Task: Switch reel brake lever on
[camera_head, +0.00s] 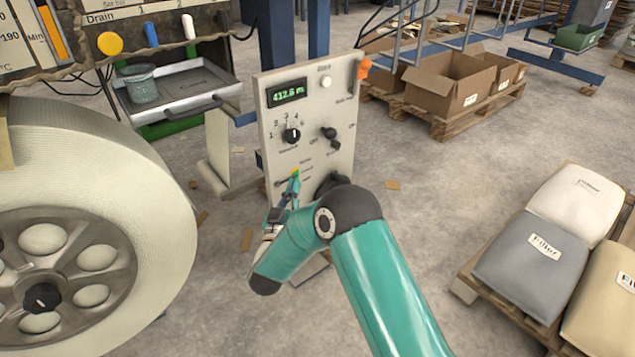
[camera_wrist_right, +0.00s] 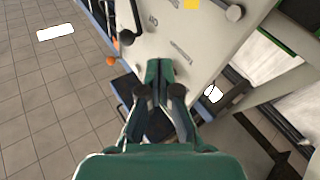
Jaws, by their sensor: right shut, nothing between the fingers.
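An upright control panel (camera_head: 308,125) stands in the middle of the head view, with a lit green display, a white button and dark knobs. A lever with an orange end (camera_head: 363,68) sticks up at its top right edge; the small label below it is too blurred to read surely. My right gripper (camera_head: 293,184) is low in front of the panel, well below that lever, partly hidden by my arm. In the right wrist view its fingers (camera_wrist_right: 157,72) are together and empty, close to the panel face (camera_wrist_right: 185,45). I cannot tell whether they touch it. My left gripper is out of view.
A large white reel (camera_head: 150,170) fills the left. A tray (camera_head: 190,88) with a grey cup stands behind it. Open cardboard boxes (camera_head: 452,88) sit on a pallet at the back right. Filler sacks (camera_head: 530,262) lie on a pallet at right.

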